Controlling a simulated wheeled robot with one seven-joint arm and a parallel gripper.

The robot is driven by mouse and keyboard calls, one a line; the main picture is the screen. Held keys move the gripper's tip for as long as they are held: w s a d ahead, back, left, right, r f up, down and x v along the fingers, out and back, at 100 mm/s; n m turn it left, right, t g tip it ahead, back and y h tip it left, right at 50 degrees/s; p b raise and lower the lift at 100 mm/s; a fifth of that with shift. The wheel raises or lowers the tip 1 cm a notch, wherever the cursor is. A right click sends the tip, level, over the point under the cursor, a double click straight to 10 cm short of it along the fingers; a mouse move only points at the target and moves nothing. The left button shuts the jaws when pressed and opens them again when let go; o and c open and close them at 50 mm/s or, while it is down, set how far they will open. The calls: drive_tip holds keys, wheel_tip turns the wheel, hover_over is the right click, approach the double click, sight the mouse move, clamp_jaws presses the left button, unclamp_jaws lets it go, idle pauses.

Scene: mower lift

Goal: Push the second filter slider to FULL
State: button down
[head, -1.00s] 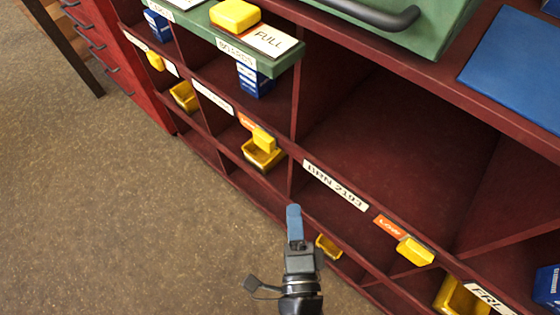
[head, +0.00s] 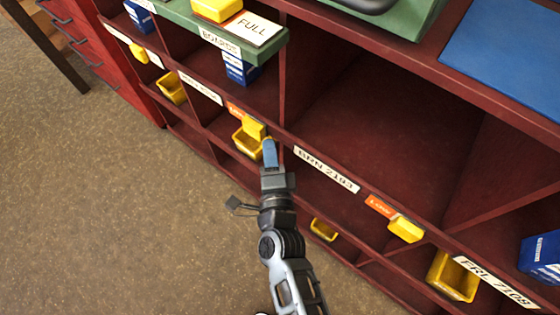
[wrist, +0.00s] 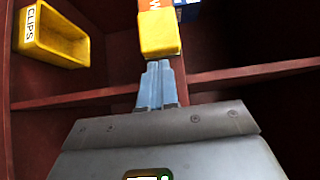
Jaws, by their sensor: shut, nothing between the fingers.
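A yellow slider block (head: 254,129) sits on the front edge of a dark red shelf, beside an orange LOW label (head: 235,109). In the wrist view the slider (wrist: 159,33) is straight ahead of the fingertips, with the orange label behind it. My gripper (head: 269,147) is shut and empty, its blue fingertips at the slider's right lower side. The fingertips (wrist: 160,68) look very close to the block; I cannot tell whether they touch. Other yellow sliders show at right (head: 405,229), beside another LOW label (head: 380,206), and at far left (head: 138,53).
Yellow bins sit in the compartments, one behind and below the slider (head: 246,146) and a CLIPS bin at left in the wrist view (wrist: 52,38). A green ledge (head: 262,57) with a yellow block and FULL label projects above. The floor (head: 110,200) is clear at left.

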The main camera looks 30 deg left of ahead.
sight(253, 129)
drive_tip(key=shift+a, duration=0.5)
drive_tip(key=a, duration=0.7)
drive_tip(key=shift+w, duration=0.35)
